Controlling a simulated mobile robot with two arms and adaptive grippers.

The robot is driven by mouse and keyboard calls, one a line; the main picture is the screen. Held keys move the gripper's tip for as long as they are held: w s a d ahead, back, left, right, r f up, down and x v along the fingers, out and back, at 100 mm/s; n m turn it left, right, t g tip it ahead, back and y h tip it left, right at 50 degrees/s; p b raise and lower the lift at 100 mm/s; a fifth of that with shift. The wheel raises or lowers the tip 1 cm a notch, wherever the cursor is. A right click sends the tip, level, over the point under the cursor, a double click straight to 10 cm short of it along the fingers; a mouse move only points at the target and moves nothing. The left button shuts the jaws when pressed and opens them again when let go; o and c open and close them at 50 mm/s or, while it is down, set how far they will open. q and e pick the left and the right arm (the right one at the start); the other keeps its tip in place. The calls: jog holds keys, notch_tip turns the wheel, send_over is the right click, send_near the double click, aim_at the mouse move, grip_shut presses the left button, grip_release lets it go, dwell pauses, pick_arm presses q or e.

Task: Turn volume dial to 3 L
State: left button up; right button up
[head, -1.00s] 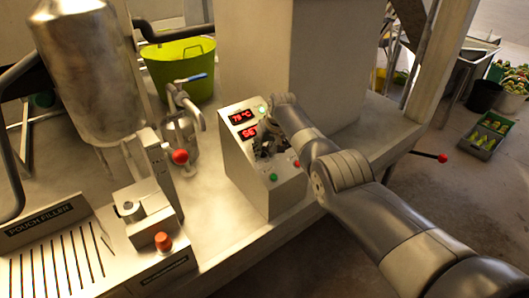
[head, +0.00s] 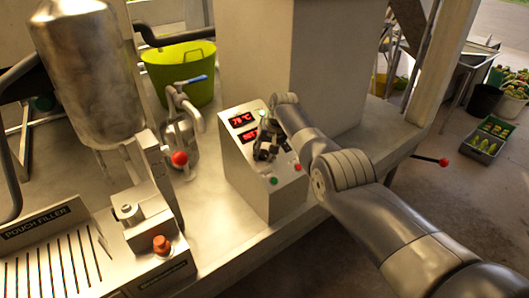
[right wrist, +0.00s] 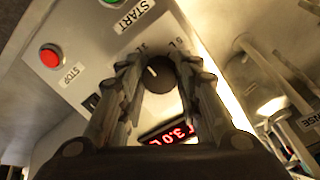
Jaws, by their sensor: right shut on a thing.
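The volume dial (right wrist: 157,75) is a dark round knob with a white pointer mark, on the metal control panel. In the right wrist view it sits between the two fingers of my right gripper (right wrist: 158,70), which is shut on it. A red display (right wrist: 170,133) beside the dial reads 3.0 L. A "5 L" label shows by the dial, and another scale label is partly covered. In the head view my right gripper (head: 266,149) is at the sloped front of the control box (head: 248,176) and hides the dial. My left gripper is not in view.
The box carries a green start button (head: 272,181) and a red stop button (right wrist: 51,57). A 78 °C display (head: 242,119) is above. A pouch filler (head: 50,240), a tap with a blue handle (head: 190,82) and a green tub (head: 180,72) stand to the left.

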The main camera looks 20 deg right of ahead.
jog(key=o, duration=1)
jog(key=shift+o, duration=0.2)
jog(key=shift+s+d+r, duration=0.1)
jog(key=shift+s+r, duration=0.1)
jog(key=shift+r, duration=0.45)
jog(key=v, duration=1)
jog(key=shift+s+r, duration=0.2)
